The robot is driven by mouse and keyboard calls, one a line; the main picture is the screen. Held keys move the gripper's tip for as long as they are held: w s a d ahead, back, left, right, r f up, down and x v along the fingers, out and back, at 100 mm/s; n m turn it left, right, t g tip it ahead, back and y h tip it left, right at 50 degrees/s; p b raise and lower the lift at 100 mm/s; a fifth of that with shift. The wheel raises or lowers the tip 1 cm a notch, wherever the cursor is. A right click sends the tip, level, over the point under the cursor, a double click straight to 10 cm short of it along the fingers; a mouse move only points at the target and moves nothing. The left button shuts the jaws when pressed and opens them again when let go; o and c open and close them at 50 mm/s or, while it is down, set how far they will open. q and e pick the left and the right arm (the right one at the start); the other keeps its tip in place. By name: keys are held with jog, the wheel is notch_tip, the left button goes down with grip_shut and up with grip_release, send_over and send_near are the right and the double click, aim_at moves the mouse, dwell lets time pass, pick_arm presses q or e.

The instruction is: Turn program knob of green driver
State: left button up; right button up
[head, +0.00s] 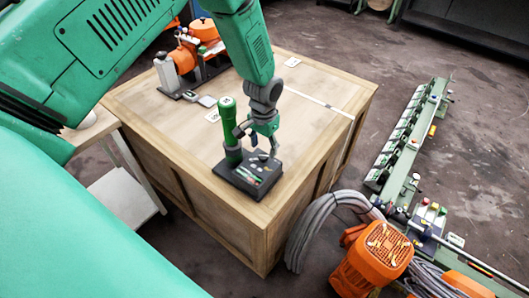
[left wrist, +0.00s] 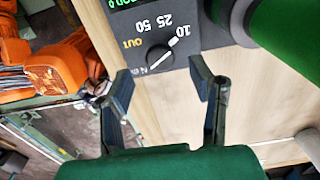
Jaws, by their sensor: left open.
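The green driver (head: 229,128) stands upright on a dark base (head: 236,181) near the front corner of a wooden crate. The left wrist view shows part of its green body (left wrist: 297,28) at the top right. The program knob (left wrist: 159,57) is a dark round dial with a white pointer line, on a dark panel marked 10, 25, 50 and OUT. My left gripper (head: 268,150) is above the base, right beside the driver. In the left wrist view, its fingers (left wrist: 162,80) are open and empty, with the knob just beyond the gap between their tips. My right gripper is not seen.
The wooden crate top (head: 315,100) has free room behind the base. An orange machine (head: 190,55) stands at its far left. On the floor to the right are an orange motor (head: 375,255), grey cables (head: 318,215) and a long green rail (head: 412,130).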

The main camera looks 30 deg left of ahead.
aim_at(264, 155)
pick_arm(q)
notch_tip(264, 155, up, 8)
jog(key=shift+r, duration=0.2)
jog(key=shift+w, duration=0.1)
dwell(0.3)
